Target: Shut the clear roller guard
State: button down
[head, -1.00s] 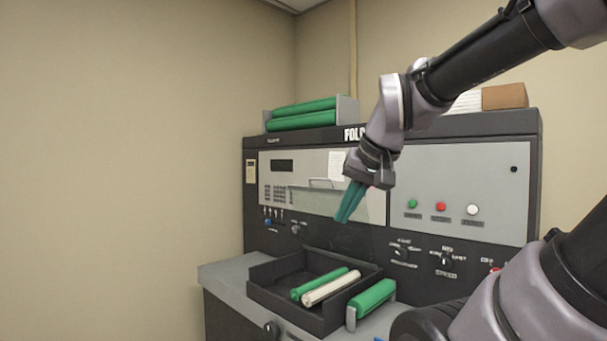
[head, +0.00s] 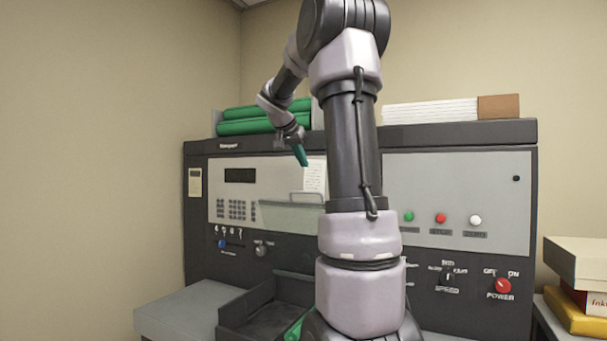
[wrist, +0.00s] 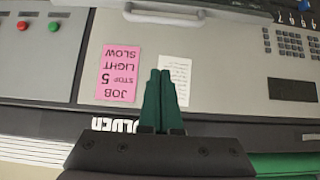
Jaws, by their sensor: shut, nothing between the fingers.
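The clear roller guard (head: 290,217) is a pale see-through panel low on the machine's grey front. A handle bar (head: 306,196) runs along its top edge. My arm hides its right part, and I cannot tell how far it stands out from the front. In the wrist view the guard's handle (wrist: 160,15) shows at the top edge of the picture. My gripper (head: 303,162) is shut and empty, its teal fingers pointing down above the guard. In the wrist view the gripper (wrist: 162,72) is over the front panel, beside a white note (wrist: 175,80), apart from the handle.
A pink job sign (wrist: 118,73) is on the front panel. Green rolls (head: 255,126) and a white stack (head: 430,112) lie on the machine top. A dark tray (head: 255,312) stands on the ledge below. Boxes (head: 585,262) stand at the right.

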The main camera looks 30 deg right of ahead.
jog(key=d+f, duration=0.1)
jog(key=f, duration=0.1)
jog(key=w+d+f, duration=0.1)
jog(key=f, duration=0.2)
jog(key=d+f, duration=0.1)
jog(key=f, duration=0.1)
jog(key=shift+w+f, duration=0.3)
jog(key=shift+f, duration=0.05)
jog(key=shift+a+f, duration=0.1)
jog(key=shift+f, duration=0.1)
jog(key=shift+s+a, duration=0.15)
jog(key=shift+a, duration=0.1)
